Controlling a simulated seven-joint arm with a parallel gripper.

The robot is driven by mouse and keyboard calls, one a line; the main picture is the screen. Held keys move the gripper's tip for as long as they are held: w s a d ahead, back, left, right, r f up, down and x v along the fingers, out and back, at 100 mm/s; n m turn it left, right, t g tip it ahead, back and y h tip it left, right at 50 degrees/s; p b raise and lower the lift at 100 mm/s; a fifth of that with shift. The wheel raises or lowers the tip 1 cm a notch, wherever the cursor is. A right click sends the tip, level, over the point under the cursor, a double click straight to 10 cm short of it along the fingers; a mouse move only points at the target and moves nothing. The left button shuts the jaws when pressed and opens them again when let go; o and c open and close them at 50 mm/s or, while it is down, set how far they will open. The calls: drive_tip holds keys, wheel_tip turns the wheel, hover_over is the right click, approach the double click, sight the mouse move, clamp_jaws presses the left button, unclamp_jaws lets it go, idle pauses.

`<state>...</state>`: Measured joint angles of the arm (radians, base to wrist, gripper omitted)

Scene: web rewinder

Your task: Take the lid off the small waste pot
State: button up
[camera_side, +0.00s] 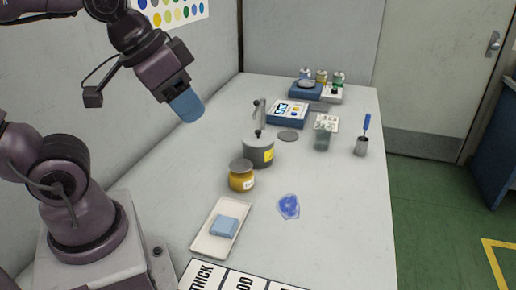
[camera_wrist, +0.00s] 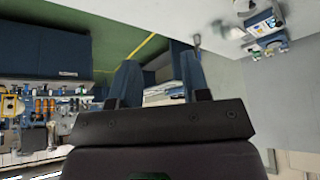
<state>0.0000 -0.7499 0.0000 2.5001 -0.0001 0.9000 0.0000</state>
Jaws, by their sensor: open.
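I cannot make out the pot in the wrist view.
A yellow jar (camera_side: 241,181) with a grey lid stands just in front of the pot. The table's right side is mostly clear.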

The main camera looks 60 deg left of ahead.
drive_tip(key=shift+o, duration=0.6)
